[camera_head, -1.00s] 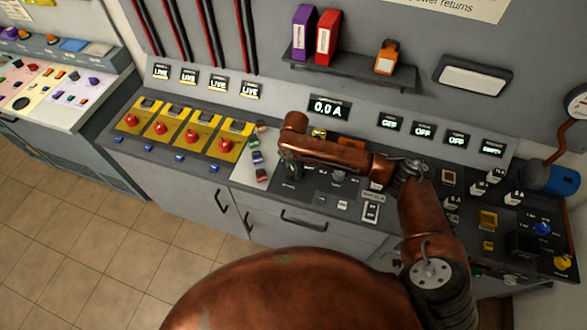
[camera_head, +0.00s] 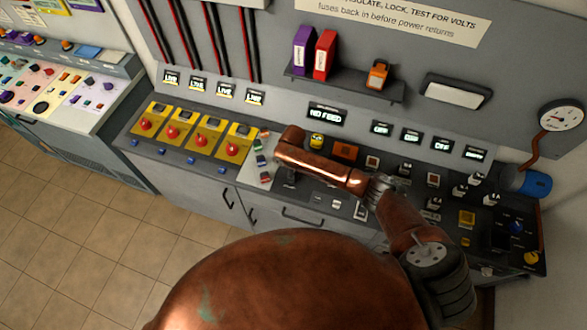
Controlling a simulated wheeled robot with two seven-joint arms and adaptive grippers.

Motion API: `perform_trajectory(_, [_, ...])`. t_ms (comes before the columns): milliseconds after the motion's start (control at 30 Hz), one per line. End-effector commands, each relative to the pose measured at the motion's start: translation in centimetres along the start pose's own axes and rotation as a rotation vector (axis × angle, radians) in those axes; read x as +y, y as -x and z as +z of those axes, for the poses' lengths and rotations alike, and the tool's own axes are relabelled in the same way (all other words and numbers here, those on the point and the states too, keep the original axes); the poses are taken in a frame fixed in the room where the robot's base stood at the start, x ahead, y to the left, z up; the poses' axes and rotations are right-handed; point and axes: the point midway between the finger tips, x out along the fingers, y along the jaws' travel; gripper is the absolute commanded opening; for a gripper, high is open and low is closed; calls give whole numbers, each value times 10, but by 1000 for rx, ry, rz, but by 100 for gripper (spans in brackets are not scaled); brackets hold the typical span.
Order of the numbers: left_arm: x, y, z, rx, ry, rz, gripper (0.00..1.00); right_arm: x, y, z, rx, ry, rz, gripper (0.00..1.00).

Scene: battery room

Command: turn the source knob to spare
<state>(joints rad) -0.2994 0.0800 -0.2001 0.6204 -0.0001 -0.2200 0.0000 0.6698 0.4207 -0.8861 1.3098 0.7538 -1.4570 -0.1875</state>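The control panel (camera_head: 300,197) runs along the wall bench. My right arm comes in from the right and reaches across it; its gripper (camera_head: 289,180) points down at the dark panel section left of the middle. The fingers are small, dark and partly hidden by my arm, so I cannot tell whether they are open or touch a knob. No source knob can be made out there, and the labels are too small to read. The display (camera_head: 327,115) above reads "NO FEED". My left gripper is out of view.
Several yellow units with red knobs (camera_head: 204,147) stand left, under displays reading "LIVE" (camera_head: 227,91). Small coloured parts (camera_head: 260,158) lie beside my gripper. A shelf (camera_head: 340,84) holds binders. A blue knob (camera_head: 516,228) and yellow knob (camera_head: 531,258) are far right.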

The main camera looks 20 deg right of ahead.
Motion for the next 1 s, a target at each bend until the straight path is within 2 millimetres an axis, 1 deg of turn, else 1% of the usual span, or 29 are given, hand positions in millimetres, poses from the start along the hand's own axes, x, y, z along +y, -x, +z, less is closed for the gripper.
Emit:
perform_trajectory(33, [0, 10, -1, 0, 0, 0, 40, -2, 4, -1, -1, -44, -4, 12])
perform_trajectory(100, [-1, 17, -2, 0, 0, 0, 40, -2, 4, -1, -3, -110, -4, 12])
perform_trajectory(400, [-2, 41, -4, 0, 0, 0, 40, -2, 3, -1, -11, -370, -3, 12])
perform_trajectory(700, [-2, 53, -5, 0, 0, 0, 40, -2, 1, -2, -15, -543, -2, 12])
perform_trajectory(1000, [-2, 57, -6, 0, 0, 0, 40, -1, 0, -2, -16, -610, -2, 12])
